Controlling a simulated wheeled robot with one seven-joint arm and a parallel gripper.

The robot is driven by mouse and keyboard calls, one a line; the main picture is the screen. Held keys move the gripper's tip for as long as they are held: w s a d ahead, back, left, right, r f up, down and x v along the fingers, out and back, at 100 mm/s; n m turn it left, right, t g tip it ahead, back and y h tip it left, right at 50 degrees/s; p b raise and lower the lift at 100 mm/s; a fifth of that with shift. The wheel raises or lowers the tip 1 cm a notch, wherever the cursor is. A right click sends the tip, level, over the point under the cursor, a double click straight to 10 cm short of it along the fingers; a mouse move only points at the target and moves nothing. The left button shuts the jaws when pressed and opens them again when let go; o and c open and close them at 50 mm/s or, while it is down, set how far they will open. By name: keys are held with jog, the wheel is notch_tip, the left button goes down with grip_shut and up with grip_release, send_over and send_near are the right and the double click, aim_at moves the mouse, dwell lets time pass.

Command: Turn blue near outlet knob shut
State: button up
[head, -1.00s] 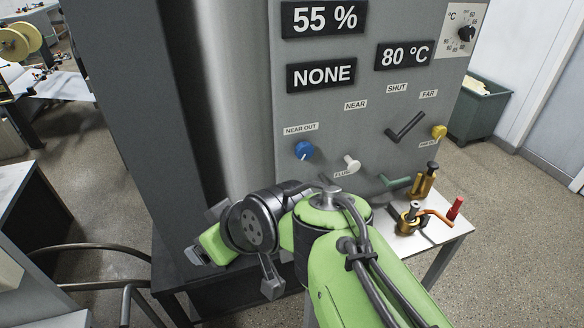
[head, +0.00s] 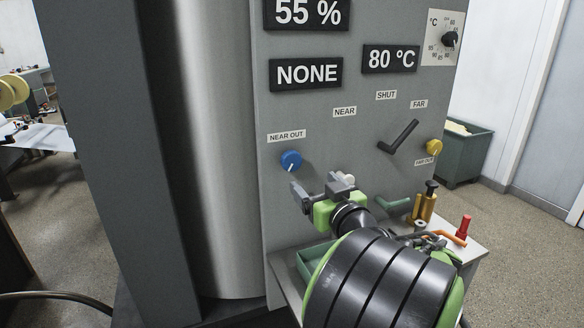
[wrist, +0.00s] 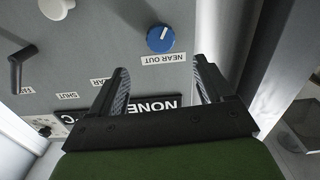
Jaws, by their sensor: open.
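The blue near outlet knob (head: 290,161) sits on the grey panel under the "NEAR OUT" label (head: 286,136). Its white mark points downward in the head view. In the wrist view, which is upside down, the blue knob (wrist: 160,39) shows just beyond the fingertips, between their lines. My gripper (head: 320,189) is open and empty, below and to the right of the knob and apart from it. Both fingers (wrist: 160,72) show in the wrist view with nothing between them.
A white knob (wrist: 55,8) is beside the blue knob in the wrist view. A black lever (head: 401,136) and a yellow knob (head: 434,147) are further right on the panel. A side table (head: 478,246) with a red-handled valve (head: 464,227) stands below. A steel cylinder (head: 205,150) is on the left.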

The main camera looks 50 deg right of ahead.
aim_at(293, 163)
jog(key=p+x, duration=0.1)
jog(key=x, duration=1)
jog(key=shift+w+d+r+p, duration=0.1)
jog(key=shift+w+p, duration=0.1)
jog(key=shift+p, duration=0.15)
jog(key=shift+c, duration=0.5)
jog(key=c, duration=0.9)
